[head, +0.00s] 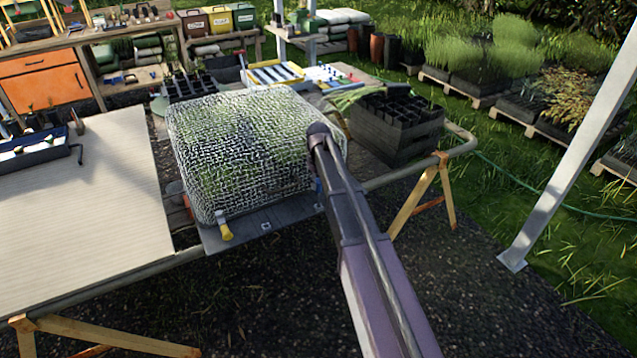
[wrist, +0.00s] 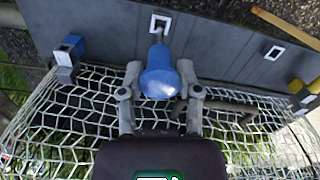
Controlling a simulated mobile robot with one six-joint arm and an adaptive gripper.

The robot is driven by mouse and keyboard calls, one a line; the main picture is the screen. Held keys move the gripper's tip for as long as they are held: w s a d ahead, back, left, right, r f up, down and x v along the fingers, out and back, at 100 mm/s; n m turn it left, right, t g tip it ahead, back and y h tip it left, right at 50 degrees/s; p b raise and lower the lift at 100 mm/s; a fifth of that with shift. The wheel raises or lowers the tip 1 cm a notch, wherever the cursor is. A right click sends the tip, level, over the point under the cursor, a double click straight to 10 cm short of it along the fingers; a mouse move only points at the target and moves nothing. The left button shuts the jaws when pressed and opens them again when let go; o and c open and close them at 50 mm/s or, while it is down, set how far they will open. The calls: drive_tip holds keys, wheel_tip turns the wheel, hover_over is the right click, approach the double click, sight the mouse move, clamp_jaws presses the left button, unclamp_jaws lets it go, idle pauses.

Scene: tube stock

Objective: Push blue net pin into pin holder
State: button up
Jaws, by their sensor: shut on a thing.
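My gripper (wrist: 160,82) is shut on the blue net pin (wrist: 159,72) in the wrist view, one finger on each side of its blue head. The pin's grey shank points up the picture to a white-framed square pin holder (wrist: 160,23) in the dark board. The shank's tip overlaps the holder's opening; I cannot tell how deep it is. The white net (wrist: 85,108) lies below the board's edge. In the head view the net (head: 240,150) covers a rounded mound, and my arm hides the gripper and held pin.
A second blue pin (wrist: 70,48) stands at the board's left, a yellow pin (wrist: 302,88) at its right. Another white-framed holder (wrist: 274,52) shows no pin. A black crate (head: 398,122) stands right of the mound. The board (head: 240,234) lies along the table's front edge.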

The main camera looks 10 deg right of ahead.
sight(318, 191)
drive_tip(key=shift+f+b, duration=3.2)
idle(2.5)
drive_tip(key=o, duration=1.1)
drive_tip(key=shift+c, duration=0.2)
drive_tip(key=shift+o, duration=1)
drive_tip(key=shift+r+p, duration=0.25)
drive_tip(key=shift+p, duration=0.05)
drive_tip(key=shift+r+p, duration=0.7)
drive_tip(key=shift+r, duration=0.05)
drive_tip(key=shift+r, duration=0.25)
